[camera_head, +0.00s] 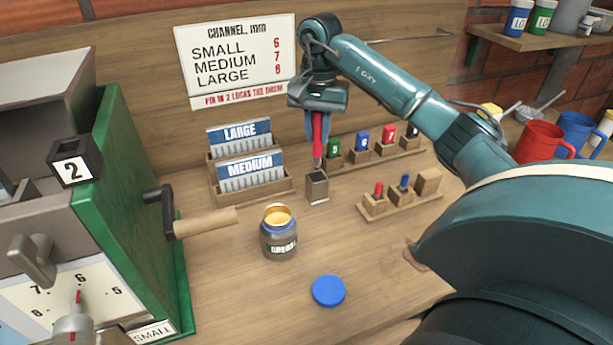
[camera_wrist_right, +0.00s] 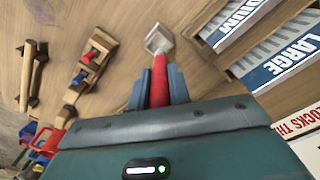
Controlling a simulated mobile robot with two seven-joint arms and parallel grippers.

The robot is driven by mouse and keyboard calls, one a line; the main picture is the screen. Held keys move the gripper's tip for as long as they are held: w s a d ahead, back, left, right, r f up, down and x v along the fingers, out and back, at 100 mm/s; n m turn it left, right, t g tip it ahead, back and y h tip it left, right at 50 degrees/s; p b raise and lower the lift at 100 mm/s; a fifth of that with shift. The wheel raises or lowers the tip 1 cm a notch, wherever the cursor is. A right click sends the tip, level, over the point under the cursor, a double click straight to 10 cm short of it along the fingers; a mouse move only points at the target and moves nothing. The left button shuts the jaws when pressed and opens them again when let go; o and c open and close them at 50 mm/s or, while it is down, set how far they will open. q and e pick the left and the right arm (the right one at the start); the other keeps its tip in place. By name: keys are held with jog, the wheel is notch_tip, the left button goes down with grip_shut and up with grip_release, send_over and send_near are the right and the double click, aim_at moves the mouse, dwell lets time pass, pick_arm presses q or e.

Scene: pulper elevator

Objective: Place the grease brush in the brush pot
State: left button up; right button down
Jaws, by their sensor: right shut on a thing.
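The grease brush has a red handle (camera_head: 318,128) and points down, roughly upright, in the head view. My right gripper (camera_head: 318,130) is shut on this handle, which also shows between the fingers in the right wrist view (camera_wrist_right: 159,80). The brush pot (camera_head: 317,188) is a small square metal-grey holder standing on the bench directly below the brush. The brush's lower end is at or just above the pot's mouth; I cannot tell whether the tip is inside. My left gripper is not in view.
An open grease jar (camera_head: 279,235) and a blue lid (camera_head: 328,291) stand in front. Card racks (camera_head: 250,170) are left of the pot. Wooden blocks with coloured pins (camera_head: 400,195) are to the right. A green machine (camera_head: 130,190) with a crank handle (camera_head: 205,222) stands at left.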

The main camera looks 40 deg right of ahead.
aim_at(318, 156)
jog(key=f, duration=0.4)
jog(key=shift+s+f, duration=0.3)
jog(key=shift+w+f+p, duration=0.1)
jog(key=shift+f+p, duration=0.35)
jog(key=shift+f, duration=1.65)
jog(key=shift+f, duration=0.2)
jog(key=c, duration=1.3)
grip_release()
notch_tip(318, 156, up, 12)
jog(key=shift+r+b, duration=0.25)
jog(key=shift+b, duration=0.1)
jog(key=shift+f, duration=0.1)
